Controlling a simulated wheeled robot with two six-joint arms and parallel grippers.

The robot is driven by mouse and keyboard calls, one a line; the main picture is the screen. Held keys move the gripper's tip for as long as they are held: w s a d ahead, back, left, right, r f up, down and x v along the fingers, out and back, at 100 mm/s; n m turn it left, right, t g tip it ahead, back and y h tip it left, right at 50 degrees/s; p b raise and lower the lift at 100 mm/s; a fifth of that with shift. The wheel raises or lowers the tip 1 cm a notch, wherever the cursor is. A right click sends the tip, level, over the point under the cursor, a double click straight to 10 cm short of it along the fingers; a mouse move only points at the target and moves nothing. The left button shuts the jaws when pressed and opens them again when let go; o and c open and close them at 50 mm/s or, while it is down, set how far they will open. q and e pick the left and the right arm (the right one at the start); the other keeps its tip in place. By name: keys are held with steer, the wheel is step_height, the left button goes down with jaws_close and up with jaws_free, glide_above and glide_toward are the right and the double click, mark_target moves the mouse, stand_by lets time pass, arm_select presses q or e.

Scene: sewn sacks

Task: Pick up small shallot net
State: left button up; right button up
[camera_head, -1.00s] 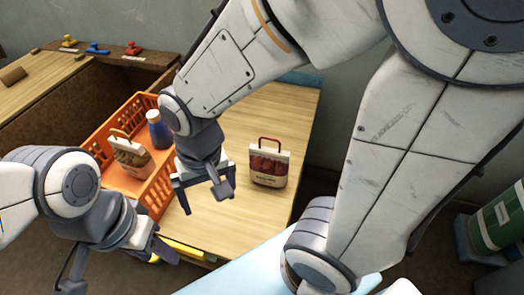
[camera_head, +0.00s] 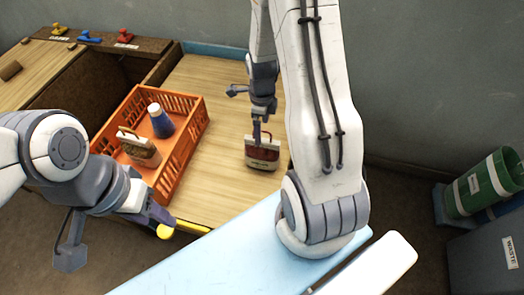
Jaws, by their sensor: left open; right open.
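A small net bag (camera_head: 263,154) with reddish contents, a pale label and a handle stands upright on the wooden worktop (camera_head: 215,195); I take it for the shallot net. My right gripper (camera_head: 246,116) is open and points down at it. One finger is in front of the bag's top and hides part of the handle; I cannot tell whether they touch. My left gripper (camera_head: 115,234) is open and empty in front of the worktop, low at the left.
An orange crate (camera_head: 172,180) left of the bag holds another handled bag (camera_head: 140,150) and a blue bottle with a white cap (camera_head: 161,121). Stamp-like knobs (camera_head: 89,37) stand at the back left. Bins (camera_head: 485,185) stand at the right.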

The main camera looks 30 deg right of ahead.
mark_target(262, 149)
step_height(262, 149, down, 3)
steer(key=shift+r, duration=0.1)
steer(key=shift+a+f+p, duration=0.1)
steer(key=shift+f+p, duration=0.35)
steer(key=shift+p, duration=0.1)
step_height(262, 149, down, 3)
steer(key=shift+s+f+p, duration=0.1)
steer(key=shift+p, duration=0.6)
steer(key=shift+f, duration=0.65)
jaws_close()
